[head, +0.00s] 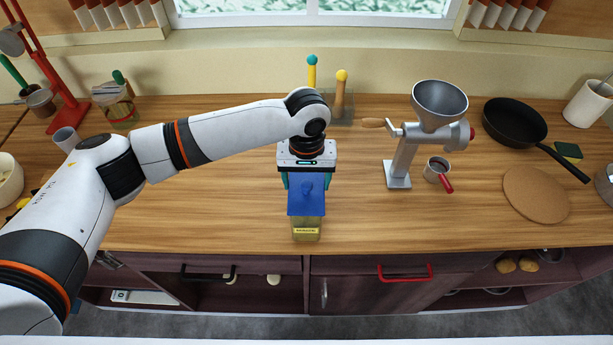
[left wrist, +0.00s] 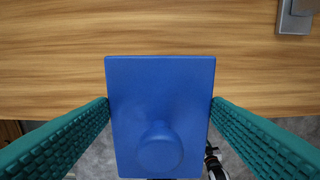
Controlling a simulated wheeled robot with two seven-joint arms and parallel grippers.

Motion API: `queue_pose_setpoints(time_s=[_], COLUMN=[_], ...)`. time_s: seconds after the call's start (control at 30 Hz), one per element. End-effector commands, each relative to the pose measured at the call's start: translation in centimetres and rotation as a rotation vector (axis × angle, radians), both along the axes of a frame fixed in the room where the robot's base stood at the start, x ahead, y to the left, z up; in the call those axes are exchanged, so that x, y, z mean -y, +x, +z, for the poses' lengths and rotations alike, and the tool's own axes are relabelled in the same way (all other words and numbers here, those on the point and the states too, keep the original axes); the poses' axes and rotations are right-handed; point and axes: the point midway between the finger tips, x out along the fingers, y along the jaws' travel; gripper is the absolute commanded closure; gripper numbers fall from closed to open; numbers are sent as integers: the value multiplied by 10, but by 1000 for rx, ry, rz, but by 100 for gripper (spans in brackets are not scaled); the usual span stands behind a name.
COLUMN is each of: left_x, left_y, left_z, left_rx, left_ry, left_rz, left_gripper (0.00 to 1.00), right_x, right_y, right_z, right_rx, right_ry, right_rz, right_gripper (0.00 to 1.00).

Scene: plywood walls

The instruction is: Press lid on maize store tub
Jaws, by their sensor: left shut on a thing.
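The maize store tub (head: 306,230) stands near the counter's front edge in the head view, clear-sided with yellowish contents and a yellow label. The blue lid (head: 306,203) lies over its top; whether it is fully seated I cannot tell. My left gripper (head: 308,181) is above and behind the tub, with its teal fingers on either side of the lid. In the left wrist view, the lid (left wrist: 160,80) with its round knob is between the two ribbed fingers (left wrist: 160,102), which meet its side edges. The lid hides the tub there. My right gripper is not in view.
A grey grinder (head: 404,160) with a funnel stands to the right, beside a small cup (head: 437,170). A cork mat (head: 536,195) and black pan (head: 514,122) are farther right. A holder with two knobbed tools (head: 341,108) is behind. Wood around the tub is clear.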

Motion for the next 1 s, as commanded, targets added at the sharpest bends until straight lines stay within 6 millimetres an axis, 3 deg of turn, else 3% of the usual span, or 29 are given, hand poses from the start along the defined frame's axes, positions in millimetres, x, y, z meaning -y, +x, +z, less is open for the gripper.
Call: queue_pose_setpoints(time_s=[0.17, 0.2, 0.33, 0.77, 1.0], left_x=[0, 0, 0, 0, 0], left_y=[0, 0, 0, 0, 0], left_z=[0, 0, 0, 0, 13], left_rx=[0, 0, 0, 0, 0], left_ry=[0, 0, 0, 0, 0], left_rz=[0, 0, 0, 0, 0], left_gripper=[50, 23, 3, 0, 0], right_x=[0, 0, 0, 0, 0], right_y=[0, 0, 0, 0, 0], right_z=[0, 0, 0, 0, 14], right_rx=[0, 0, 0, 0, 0], right_ry=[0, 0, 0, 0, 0], right_rz=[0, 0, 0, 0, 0], right_gripper=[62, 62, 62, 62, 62])
